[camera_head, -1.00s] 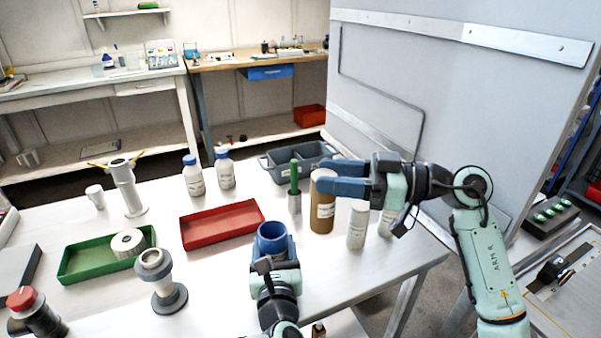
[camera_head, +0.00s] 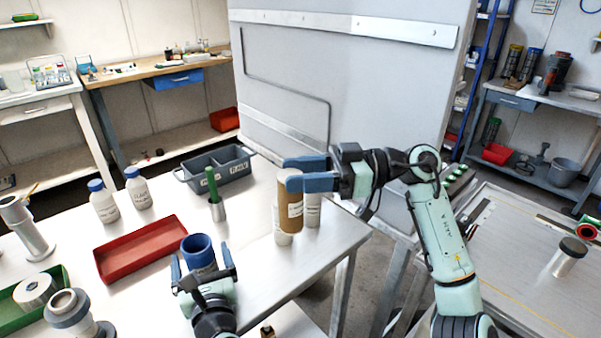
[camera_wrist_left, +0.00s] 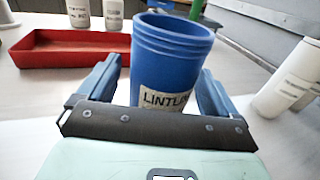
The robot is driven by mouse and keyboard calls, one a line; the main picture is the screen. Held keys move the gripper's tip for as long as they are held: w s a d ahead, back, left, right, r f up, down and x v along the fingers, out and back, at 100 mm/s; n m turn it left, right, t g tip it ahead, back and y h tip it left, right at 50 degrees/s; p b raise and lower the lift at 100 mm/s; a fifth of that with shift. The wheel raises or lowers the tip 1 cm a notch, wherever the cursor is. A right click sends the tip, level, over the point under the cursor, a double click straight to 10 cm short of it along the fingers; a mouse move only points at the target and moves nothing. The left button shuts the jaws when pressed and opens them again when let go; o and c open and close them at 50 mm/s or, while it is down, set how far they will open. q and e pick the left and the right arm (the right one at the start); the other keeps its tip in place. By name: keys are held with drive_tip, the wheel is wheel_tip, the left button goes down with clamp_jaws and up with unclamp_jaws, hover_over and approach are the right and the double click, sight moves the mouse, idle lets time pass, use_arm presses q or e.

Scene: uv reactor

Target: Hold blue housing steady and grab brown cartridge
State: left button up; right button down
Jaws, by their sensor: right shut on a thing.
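The blue housing (camera_head: 199,252) stands upright near the front edge of the white table. My left gripper (camera_head: 204,264) is open, with one finger on each side of the housing. In the left wrist view the housing (camera_wrist_left: 170,60) shows a white label and an open ribbed top between the fingers (camera_wrist_left: 165,95). The brown cartridge (camera_head: 289,208), with a white label, is upright in my right gripper (camera_head: 292,175), whose blue fingers are shut on its upper part. The cartridge appears raised above the table, partly hiding two white canisters.
The white canisters (camera_head: 283,239) stand near the table's right edge. A metal bench (camera_head: 520,265) is at the right.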

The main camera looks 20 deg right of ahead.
use_arm(q)
drive_tip(key=s, duration=1.2)
drive_tip(key=shift+s, duration=0.1)
